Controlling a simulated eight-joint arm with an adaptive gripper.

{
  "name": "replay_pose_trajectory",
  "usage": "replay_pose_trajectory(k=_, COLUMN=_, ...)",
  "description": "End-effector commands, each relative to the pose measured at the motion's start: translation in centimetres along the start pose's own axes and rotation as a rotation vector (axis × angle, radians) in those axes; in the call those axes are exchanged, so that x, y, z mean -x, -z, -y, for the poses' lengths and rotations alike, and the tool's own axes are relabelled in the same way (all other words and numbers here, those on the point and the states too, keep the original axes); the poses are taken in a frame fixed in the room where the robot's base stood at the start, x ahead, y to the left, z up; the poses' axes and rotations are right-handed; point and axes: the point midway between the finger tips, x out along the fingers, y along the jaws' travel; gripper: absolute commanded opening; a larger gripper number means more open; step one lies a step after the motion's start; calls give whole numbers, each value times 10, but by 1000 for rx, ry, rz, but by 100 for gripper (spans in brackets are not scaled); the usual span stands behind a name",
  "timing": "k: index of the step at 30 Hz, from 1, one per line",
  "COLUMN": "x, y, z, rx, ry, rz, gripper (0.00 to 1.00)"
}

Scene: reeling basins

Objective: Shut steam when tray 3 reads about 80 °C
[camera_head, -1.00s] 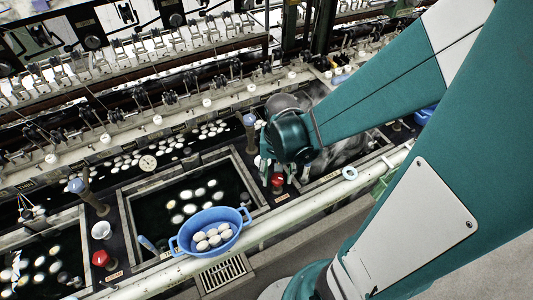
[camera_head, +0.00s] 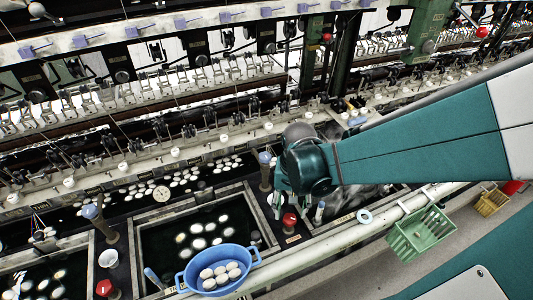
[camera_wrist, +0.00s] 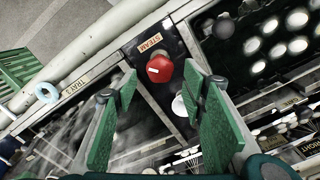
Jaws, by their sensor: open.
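A red steam knob (camera_head: 290,222) stands on the dark strip between two trays in the head view. In the wrist view the red knob (camera_wrist: 160,68) sits beside a "STEAM" label (camera_wrist: 150,43), just beyond my fingertips. My gripper (camera_head: 290,203) is open above the knob; in the wrist view its green fingers (camera_wrist: 160,95) stand either side of the knob's line, apart from it. A tray label (camera_wrist: 77,88) shows left of the knob, its number hard to read. The tray behind my arm looks grey and misty. A round dial (camera_head: 161,193) lies farther left, its reading too small to tell.
A blue basin (camera_head: 218,276) of white cocoons rests on the front rail. A second red knob (camera_head: 105,288) and a white cup (camera_head: 108,258) stand left. A pale ring (camera_head: 364,216) lies on the rail; a green crate (camera_head: 420,235) is right. Upright blue-topped posts (camera_head: 264,158) flank the trays.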

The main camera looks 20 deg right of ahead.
Motion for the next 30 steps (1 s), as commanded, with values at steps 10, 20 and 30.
replay_pose_trajectory(k=10, x=32, y=0, z=0, rx=0, ry=0, rz=0, gripper=42)
replay_pose_trajectory(k=20, x=64, y=0, z=0, rx=0, ry=0, rz=0, gripper=42)
replay_pose_trajectory(k=30, x=80, y=0, z=0, rx=0, ry=0, rz=0, gripper=42)
